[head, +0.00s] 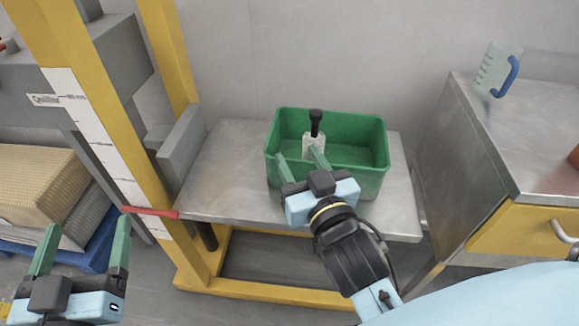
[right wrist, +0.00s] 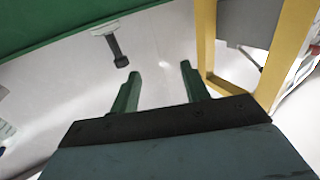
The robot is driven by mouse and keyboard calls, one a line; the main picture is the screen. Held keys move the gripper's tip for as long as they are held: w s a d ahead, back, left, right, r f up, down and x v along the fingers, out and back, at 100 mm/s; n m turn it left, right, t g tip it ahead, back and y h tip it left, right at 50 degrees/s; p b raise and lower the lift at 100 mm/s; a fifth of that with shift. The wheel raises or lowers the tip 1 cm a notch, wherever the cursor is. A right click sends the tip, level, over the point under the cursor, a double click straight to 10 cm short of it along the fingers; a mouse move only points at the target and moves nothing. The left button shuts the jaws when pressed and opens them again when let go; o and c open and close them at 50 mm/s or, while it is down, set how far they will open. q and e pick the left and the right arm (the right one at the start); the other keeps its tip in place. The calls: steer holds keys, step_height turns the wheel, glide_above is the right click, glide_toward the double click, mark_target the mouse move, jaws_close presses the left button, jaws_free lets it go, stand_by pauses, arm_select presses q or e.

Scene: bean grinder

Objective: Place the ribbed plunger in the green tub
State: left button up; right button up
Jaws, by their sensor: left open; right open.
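The ribbed plunger (head: 314,138), with a black handle and a pale body, stands roughly upright within the green tub's (head: 360,119) outline. Its lower end is hidden behind my right gripper's finger, so I cannot see what it rests on. My right gripper (head: 298,157) is open and empty over the tub's near side, its fingertips close to the plunger. My left gripper (head: 88,228) is open and empty at the lower left.
The tub stands on a metal bench (head: 225,165). A yellow post (head: 85,90) and a red bar (head: 150,212) are at the left. A measuring jug (head: 494,70) with a blue handle stands on the right cabinet (head: 530,135). The bench's left part is clear.

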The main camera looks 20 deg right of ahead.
steer(key=s+a+n+y, duration=0.1)
steer(key=y, duration=0.1)
steer(key=s+a+r+n+y, duration=0.1)
steer(key=y, duration=0.1)
steer(key=s+a+r+n+y, duration=0.1)
steer(key=a+y, duration=0.1)
steer(key=shift+a+r+n, duration=0.1)
steer(key=shift+r+n, duration=0.15)
steer(key=shift+n, duration=0.15)
